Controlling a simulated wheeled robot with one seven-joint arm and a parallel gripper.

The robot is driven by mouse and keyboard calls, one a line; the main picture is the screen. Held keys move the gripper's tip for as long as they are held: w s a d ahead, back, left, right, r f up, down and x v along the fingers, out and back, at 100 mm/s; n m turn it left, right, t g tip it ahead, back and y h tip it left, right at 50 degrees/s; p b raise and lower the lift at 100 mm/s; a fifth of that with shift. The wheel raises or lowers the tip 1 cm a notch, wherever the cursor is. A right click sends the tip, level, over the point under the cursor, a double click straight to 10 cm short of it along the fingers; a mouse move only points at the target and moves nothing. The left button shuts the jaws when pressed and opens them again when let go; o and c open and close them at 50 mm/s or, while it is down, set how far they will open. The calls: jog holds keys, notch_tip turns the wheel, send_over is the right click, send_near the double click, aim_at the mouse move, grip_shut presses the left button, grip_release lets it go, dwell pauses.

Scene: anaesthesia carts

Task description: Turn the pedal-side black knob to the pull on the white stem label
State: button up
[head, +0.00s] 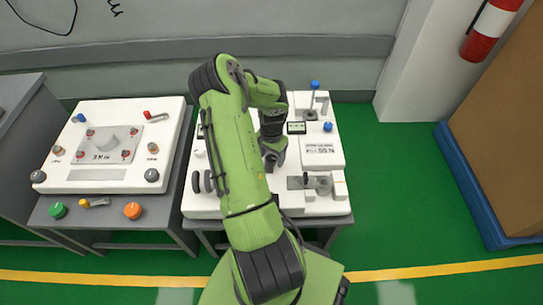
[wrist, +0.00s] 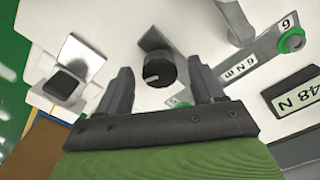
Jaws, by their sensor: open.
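In the wrist view a black round knob (wrist: 160,70) with a short white pointer mark on its face stands on the white cart top. My gripper (wrist: 163,88) is open. One finger is on each side of the knob in the picture, with visible space at both sides; I cannot tell how far above it they are. In the head view my gripper (head: 272,160) is over the right-hand white cart top, partly hidden by my green arm. A pull marking or a white stem label cannot be made out in either view.
A black square pad (wrist: 62,83) on a white base is left of the knob in the wrist view. Another white-topped unit (head: 100,125) stands left in the head view.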

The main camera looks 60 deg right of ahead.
aim_at(271, 158)
jog(key=c, duration=1.1)
jog(key=shift+o, duration=0.2)
jog(key=shift+n, duration=1.4)
jog(key=o, duration=1.1)
jog(key=shift+c, duration=0.2)
jog(key=shift+r, duration=0.1)
notch_tip(271, 158, up, 16)
jog(key=p, duration=0.5)
jog(key=shift+f, duration=0.2)
